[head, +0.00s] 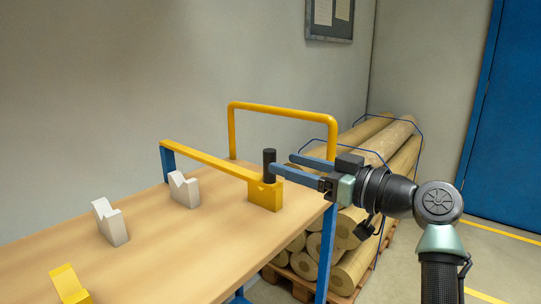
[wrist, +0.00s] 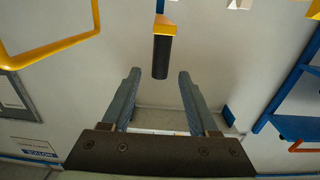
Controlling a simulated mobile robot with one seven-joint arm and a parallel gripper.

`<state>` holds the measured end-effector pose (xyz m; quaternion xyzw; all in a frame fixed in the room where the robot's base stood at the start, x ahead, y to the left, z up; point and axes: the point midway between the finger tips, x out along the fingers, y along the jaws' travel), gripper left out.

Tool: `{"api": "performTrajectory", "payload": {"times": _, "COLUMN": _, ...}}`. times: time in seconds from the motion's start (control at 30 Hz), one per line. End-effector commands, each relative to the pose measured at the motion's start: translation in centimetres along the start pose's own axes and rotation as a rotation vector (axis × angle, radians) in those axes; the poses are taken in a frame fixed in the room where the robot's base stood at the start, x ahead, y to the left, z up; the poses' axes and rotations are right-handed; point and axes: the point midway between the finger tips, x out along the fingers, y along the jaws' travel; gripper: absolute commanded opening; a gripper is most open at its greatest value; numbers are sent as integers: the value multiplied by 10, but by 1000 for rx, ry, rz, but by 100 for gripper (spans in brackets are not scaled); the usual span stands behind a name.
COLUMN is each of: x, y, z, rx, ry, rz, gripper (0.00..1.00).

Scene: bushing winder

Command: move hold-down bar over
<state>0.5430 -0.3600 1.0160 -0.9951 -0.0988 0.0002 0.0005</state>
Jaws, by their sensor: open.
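The yellow hold-down bar (head: 213,158) runs from a blue post (head: 168,162) at the back left to a yellow notched block (head: 264,196) at the table's right end. A black upright handle (head: 269,160) stands at the bar's right end, over the block. In the wrist view, the black handle (wrist: 161,56) is centred just ahead of the jaws, its near end about level with the fingertips. My gripper (head: 280,164) reaches in from the right, open, with one blue-grey finger on each side of the handle's line. The open gripper (wrist: 160,74) holds nothing.
Pale V-blocks (head: 184,190) (head: 110,222) and a yellow block (head: 70,285) stand on the wooden table (head: 190,255). A yellow tube frame (head: 285,111) rises behind the handle. Strapped rolls (head: 355,262) on a pallet lie beyond the table's right edge.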

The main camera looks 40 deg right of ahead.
Motion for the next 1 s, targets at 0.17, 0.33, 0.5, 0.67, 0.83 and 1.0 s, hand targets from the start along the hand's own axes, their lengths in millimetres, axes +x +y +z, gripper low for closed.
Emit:
{"api": "performTrajectory", "payload": {"times": 0.17, "x": -35, "y": 1, "z": 0, "rx": 1, "ry": 0, "rz": 3, "gripper": 60}}
{"api": "performTrajectory", "payload": {"times": 0.33, "x": -51, "y": 0, "z": 0, "rx": 1, "ry": -1, "rz": 0, "gripper": 60}}
{"api": "performTrajectory", "payload": {"times": 0.5, "x": -55, "y": 0, "z": 1, "rx": 0, "ry": -1, "rz": 0, "gripper": 60}}
{"api": "performTrajectory", "payload": {"times": 0.67, "x": -55, "y": 0, "z": 1, "rx": 0, "ry": -1, "rz": 0, "gripper": 60}}
{"api": "performTrajectory", "payload": {"times": 0.83, "x": -54, "y": 0, "z": 0, "rx": 0, "ry": -1, "rz": 0, "gripper": 60}}
{"api": "performTrajectory", "payload": {"times": 1.0, "x": -54, "y": 0, "z": 0, "rx": 0, "ry": -1, "rz": 0, "gripper": 60}}
